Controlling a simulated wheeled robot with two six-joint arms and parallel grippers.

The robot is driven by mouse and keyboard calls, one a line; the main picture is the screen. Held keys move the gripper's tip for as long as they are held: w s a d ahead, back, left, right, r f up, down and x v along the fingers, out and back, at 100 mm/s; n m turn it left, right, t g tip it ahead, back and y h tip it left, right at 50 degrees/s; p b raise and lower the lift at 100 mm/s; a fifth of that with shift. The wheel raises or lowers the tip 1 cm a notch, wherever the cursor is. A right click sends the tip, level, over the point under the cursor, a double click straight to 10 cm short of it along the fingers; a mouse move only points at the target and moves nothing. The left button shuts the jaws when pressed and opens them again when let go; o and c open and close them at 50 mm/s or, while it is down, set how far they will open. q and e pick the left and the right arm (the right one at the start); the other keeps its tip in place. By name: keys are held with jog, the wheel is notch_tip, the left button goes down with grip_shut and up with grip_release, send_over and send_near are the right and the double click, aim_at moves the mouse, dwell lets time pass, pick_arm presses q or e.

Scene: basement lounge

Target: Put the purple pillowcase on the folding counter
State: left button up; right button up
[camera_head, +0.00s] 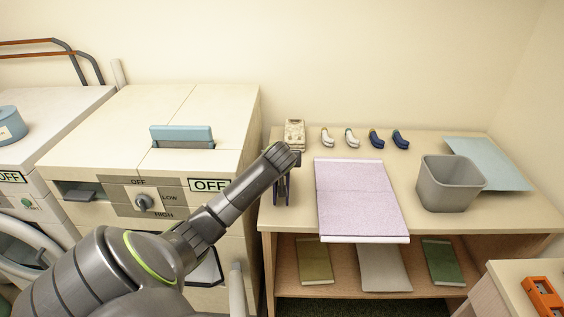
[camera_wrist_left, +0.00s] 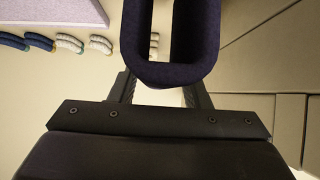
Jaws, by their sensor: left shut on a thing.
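My left gripper (camera_head: 286,180) is over the left end of the wooden folding counter (camera_head: 425,225). It is shut on a dark purple looped thing, likely the purple pillowcase (camera_wrist_left: 178,75), which shows as a U-shaped fold between the fingers in the left wrist view. In the head view the arm and gripper mostly hide it. I cannot tell whether it touches the counter. A pale lavender cloth (camera_head: 355,195) lies flat on the counter to the right, its white edge at the counter's front. My right gripper is not in view.
White socks (camera_head: 350,138) and navy socks (camera_head: 376,139) line the counter's back, beside a speckled block (camera_head: 294,134). A grey bin (camera_head: 447,185) and blue sheet (camera_head: 492,165) are at right. Folded cloths lie on the shelf below. A machine (camera_head: 150,160) stands left.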

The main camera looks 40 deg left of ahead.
pick_arm(q)
jog(key=shift+f, duration=0.8)
jog(key=o, duration=1.4)
jog(key=shift+d+r, duration=0.1)
jog(key=b+v, duration=0.1)
jog(key=v, duration=1.1)
